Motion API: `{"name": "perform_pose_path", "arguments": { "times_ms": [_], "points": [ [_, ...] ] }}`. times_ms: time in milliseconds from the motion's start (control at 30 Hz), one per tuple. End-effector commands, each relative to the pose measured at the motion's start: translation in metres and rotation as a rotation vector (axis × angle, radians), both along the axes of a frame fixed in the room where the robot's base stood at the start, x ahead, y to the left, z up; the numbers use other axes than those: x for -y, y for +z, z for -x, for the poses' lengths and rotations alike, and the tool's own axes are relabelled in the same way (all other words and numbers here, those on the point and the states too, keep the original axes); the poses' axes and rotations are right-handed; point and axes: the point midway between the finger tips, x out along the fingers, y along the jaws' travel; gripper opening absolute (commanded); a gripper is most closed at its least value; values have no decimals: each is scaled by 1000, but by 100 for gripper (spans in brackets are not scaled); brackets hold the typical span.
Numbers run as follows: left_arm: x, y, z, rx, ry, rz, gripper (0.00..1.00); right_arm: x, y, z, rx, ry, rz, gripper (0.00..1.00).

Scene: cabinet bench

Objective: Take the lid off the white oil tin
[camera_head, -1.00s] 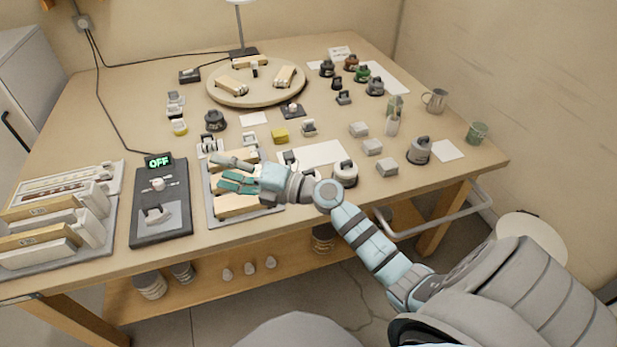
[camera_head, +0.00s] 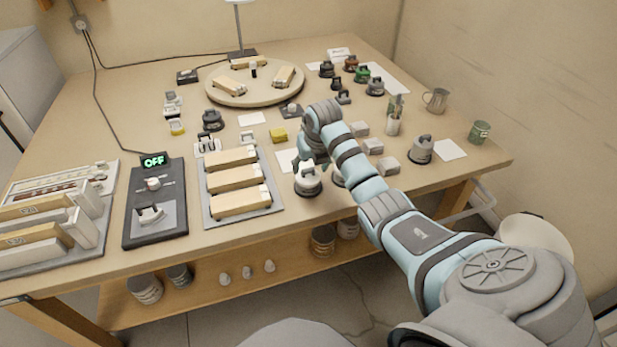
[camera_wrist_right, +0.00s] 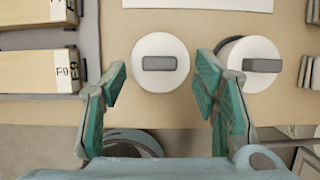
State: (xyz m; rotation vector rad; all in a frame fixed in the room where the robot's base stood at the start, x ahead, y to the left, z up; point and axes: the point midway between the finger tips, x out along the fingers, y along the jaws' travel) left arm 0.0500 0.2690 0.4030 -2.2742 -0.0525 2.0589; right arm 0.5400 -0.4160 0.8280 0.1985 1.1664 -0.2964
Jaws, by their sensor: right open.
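A white round tin with a grey bar handle on its lid (camera_head: 308,184) stands near the table's front edge, and it also shows from above in the right wrist view (camera_wrist_right: 160,78). A second round tin with a white top and grey handle (camera_wrist_right: 262,72) stands to its right; my arm mostly hides it in the head view. I read no label on either tin. My right gripper (camera_wrist_right: 160,75) is open and empty, its teal fingers on either side of the first tin's lid in the picture, pointing down above it. Contact is not visible. My left gripper is out of view.
A tray of labelled wooden blocks (camera_head: 208,212) lies left of the tins. Grey blocks (camera_head: 388,166) and another handled tin (camera_head: 421,150) stand to the right. A turntable (camera_head: 256,92) and small dark jars are farther back. A white sheet (camera_head: 288,158) lies behind the first tin.

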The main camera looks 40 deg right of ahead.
Motion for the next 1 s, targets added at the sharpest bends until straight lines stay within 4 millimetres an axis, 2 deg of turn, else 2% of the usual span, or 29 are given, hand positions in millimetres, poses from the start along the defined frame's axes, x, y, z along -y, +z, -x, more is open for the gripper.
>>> {"name": "perform_pose_path", "arguments": {
  "times_ms": [33, 100, 333, 600, 900, 1000],
  "points": [
    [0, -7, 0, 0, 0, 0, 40, 1, -12, -4, -2, 0, -2, 55],
    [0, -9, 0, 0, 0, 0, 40, 3, -21, -7, -2, -1, -1, 55],
    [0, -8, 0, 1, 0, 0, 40, 4, -23, -9, 1, 1, 0, 55],
    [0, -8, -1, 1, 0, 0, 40, 3, -22, -9, 1, 1, 0, 16],
    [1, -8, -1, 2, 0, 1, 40, 3, -22, -8, 1, 1, -2, 16],
    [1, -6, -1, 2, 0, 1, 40, 3, -17, -9, 1, 0, -1, 16]
  ]
}}
